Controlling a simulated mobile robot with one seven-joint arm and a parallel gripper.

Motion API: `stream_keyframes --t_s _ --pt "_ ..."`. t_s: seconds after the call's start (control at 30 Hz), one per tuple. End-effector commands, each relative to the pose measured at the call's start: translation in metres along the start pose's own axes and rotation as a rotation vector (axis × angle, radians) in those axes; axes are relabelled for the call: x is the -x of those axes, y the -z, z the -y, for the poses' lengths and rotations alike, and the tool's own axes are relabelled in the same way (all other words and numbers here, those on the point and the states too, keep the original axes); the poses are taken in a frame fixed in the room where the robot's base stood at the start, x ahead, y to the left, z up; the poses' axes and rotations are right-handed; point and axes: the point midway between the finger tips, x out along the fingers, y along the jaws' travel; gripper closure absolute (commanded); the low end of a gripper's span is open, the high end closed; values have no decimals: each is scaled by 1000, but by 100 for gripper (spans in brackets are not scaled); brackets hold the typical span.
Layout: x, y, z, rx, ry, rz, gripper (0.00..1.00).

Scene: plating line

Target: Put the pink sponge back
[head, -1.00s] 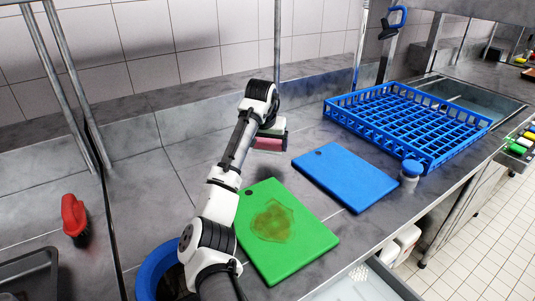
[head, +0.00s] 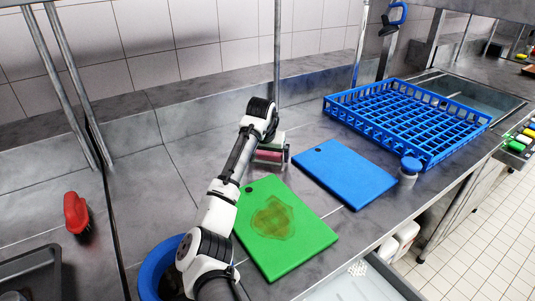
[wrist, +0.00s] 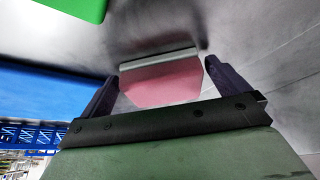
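The pink sponge (head: 268,156) has a thin grey-green layer along one side. In the head view it is on the steel counter, just behind the green board. In the wrist view the sponge (wrist: 160,85) lies between the two dark fingers of my gripper (wrist: 162,80). The fingers are spread on either side of it, with what look like narrow gaps. My gripper (head: 270,153) points down at the counter in the head view. The arm hides part of the area left of the sponge.
A stained green board (head: 290,252) and a blue board (head: 345,175) lie nearby. A blue rack (head: 431,154), a blue-capped container (head: 409,172), a red-handled brush (head: 75,212) and a blue bucket (head: 150,268) stand around. The counter behind the sponge is clear.

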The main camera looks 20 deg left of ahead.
Motion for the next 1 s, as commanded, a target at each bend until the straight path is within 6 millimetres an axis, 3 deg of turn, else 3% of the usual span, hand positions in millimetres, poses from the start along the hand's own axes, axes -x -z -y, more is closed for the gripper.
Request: stream_keyframes --t_s 0.27,0.7,1.0 --pt "7 1 0 0 0 -1 0" --pt "93 1 0 -1 0 -3 0" --pt "122 1 0 0 1 0 0"
